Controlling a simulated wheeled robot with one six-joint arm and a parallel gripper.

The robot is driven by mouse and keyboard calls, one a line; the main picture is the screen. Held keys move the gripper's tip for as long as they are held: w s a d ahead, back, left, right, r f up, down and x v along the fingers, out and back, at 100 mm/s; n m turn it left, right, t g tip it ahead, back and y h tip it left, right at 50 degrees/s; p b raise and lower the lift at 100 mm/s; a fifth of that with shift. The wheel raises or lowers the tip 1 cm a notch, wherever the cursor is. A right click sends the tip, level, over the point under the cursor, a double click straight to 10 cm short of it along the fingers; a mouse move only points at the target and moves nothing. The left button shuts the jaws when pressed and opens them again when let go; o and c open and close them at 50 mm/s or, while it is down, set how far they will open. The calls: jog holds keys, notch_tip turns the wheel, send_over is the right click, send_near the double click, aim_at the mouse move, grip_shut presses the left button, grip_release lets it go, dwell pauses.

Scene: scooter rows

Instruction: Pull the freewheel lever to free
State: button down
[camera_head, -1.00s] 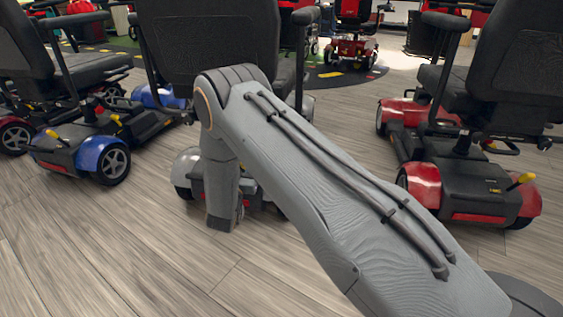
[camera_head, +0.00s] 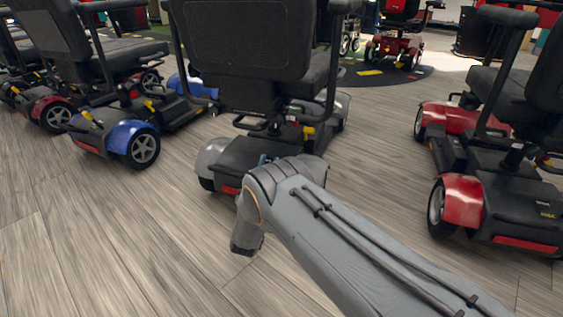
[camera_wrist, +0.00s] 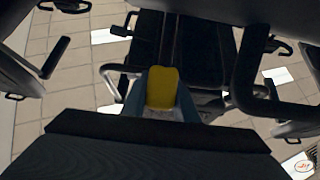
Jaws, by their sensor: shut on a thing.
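The freewheel lever is a yellow paddle (camera_wrist: 162,86); in the wrist view it stands between my gripper's two blue-grey fingers. My gripper (camera_wrist: 161,97) is shut on it. The lever belongs to the grey-fendered scooter (camera_head: 212,158) in the middle of the head view. My arm hides the lever and most of the gripper there; only a small blue bit shows above the arm. The lever's base and its exact angle cannot be made out.
The scooter's black seat back (camera_head: 245,40) rises behind my arm. A blue scooter (camera_head: 131,139) stands to the left and a red scooter (camera_head: 462,205) to the right. Bare wood floor (camera_head: 110,230) lies at the front left.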

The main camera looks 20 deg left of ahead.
jog(key=shift+f, duration=0.15)
jog(key=c, duration=1.4)
grip_release()
jog(key=shift+a, duration=0.1)
jog(key=p+v, duration=0.5)
jog(key=v, duration=0.3)
jog(key=shift+p, duration=0.35)
